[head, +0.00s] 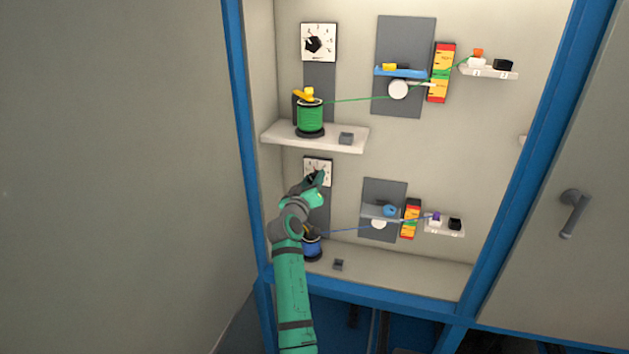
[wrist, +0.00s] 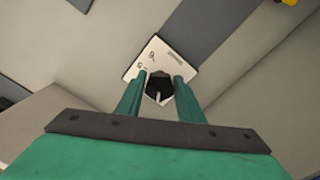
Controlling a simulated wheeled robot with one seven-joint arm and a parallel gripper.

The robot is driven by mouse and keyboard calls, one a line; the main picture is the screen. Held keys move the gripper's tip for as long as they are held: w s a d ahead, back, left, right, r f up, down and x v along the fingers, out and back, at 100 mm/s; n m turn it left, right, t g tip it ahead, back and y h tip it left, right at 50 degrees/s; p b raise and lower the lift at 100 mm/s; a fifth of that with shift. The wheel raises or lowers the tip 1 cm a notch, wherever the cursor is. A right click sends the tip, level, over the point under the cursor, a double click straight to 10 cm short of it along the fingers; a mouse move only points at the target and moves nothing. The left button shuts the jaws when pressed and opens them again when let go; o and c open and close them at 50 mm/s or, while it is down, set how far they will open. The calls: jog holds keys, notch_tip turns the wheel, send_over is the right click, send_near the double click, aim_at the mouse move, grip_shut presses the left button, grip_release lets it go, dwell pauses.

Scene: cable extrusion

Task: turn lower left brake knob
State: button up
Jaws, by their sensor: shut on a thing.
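The lower left brake knob is black and sits on a white dial plate (head: 314,166) on the cabinet's back wall. In the head view my gripper (head: 319,178) reaches up to this plate and hides most of the knob. In the wrist view the black knob (wrist: 159,87) lies between the two green fingers of my gripper (wrist: 158,84), which are shut on it. A pale pointer mark shows on the knob. The white dial plate (wrist: 145,60) shows behind it, with small printed marks.
Above is a shelf (head: 290,135) with a green spool (head: 310,118) and an upper dial (head: 318,42). A blue spool (head: 312,248) stands below, partly behind my arm. A blue cable runs right to a grey panel (head: 370,200) and a red-yellow block (head: 411,220).

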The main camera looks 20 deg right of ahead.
jog(key=shift+s+d+n, duration=0.1)
jog(key=shift+d+n, duration=0.2)
jog(key=shift+n, duration=0.6)
jog(key=o, duration=1)
jog(key=shift+a, duration=0.15)
jog(key=shift+a, duration=0.1)
jog(key=shift+s+a, duration=0.15)
jog(key=v, duration=1)
jog(key=shift+s, duration=0.2)
